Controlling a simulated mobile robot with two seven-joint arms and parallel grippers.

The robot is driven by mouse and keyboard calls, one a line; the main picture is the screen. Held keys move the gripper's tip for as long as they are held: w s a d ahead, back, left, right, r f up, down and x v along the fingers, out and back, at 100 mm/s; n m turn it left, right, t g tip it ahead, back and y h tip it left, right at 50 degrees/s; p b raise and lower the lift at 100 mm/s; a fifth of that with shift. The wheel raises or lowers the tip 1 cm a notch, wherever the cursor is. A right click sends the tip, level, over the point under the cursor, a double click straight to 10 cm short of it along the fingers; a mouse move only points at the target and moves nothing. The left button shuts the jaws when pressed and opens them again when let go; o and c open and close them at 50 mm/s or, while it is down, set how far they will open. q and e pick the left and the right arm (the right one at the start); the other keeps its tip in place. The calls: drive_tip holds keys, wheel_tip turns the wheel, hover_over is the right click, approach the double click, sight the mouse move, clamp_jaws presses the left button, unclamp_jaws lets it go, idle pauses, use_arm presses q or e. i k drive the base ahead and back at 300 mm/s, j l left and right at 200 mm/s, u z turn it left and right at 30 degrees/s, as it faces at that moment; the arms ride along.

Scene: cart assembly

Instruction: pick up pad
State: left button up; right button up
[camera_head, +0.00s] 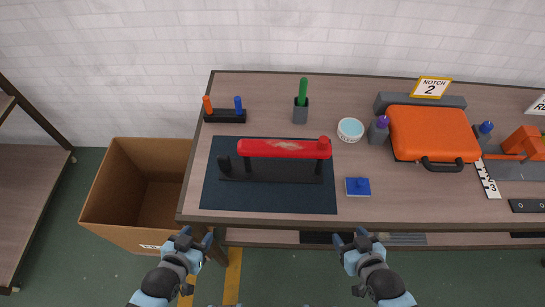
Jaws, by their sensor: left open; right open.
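A small blue square pad (358,187) with a raised knob lies flat on the workbench (270,220), right of the dark mat and close to the bench's front edge. My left gripper (197,237) is open and empty, in front of the bench near its left front corner and far from the pad. My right gripper (349,238) is open and empty, in front of the bench edge, just nearer to me than the pad and apart from it.
A red bar (285,149) rests on a black stand over the dark mat (215,190). Behind are a green-handled tool in a holder (301,110), a bowl (350,130) and a purple-capped bottle (379,131). An orange case (432,134) stands right. A cardboard box (105,205) is left.

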sight(360, 186)
drive_tip(key=z, duration=0.9)
